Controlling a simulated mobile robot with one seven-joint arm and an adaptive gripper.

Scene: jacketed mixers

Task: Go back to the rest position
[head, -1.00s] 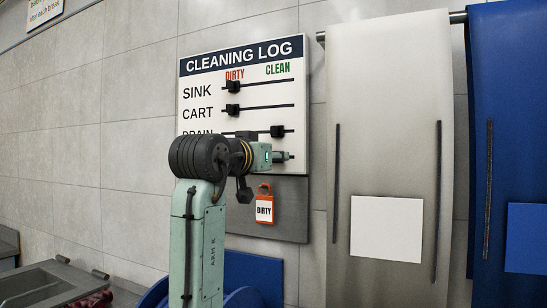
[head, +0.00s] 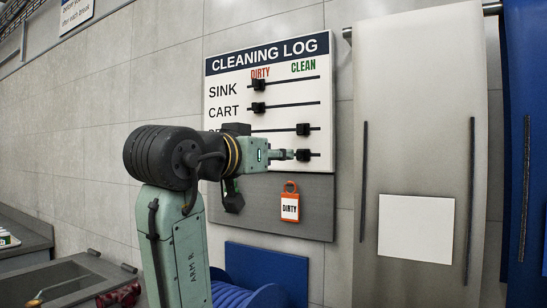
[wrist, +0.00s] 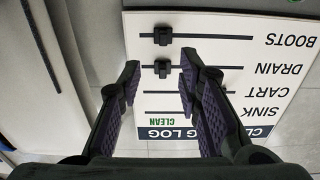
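The white cleaning log board (head: 225,145) hangs on the wall, with sink, cart, drain and boots rows. The sink slider (head: 258,85) and cart slider (head: 258,107) are under DIRTY. The drain slider (head: 303,129) and boots slider (head: 303,155) are on the CLEAN side. My gripper (head: 284,154) is in front of the board's lower rows, just left of the boots slider in the head view. In the wrist view, where the board appears upside down, my gripper (wrist: 158,74) is open with nothing held; the drain slider (wrist: 163,68) shows beyond the gap between its fingers.
An orange tag reading DIRTY (head: 290,207) hangs on the grey panel (head: 318,195) below the board. A pale curtain (head: 415,130) and a blue one (head: 525,150) hang at right.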

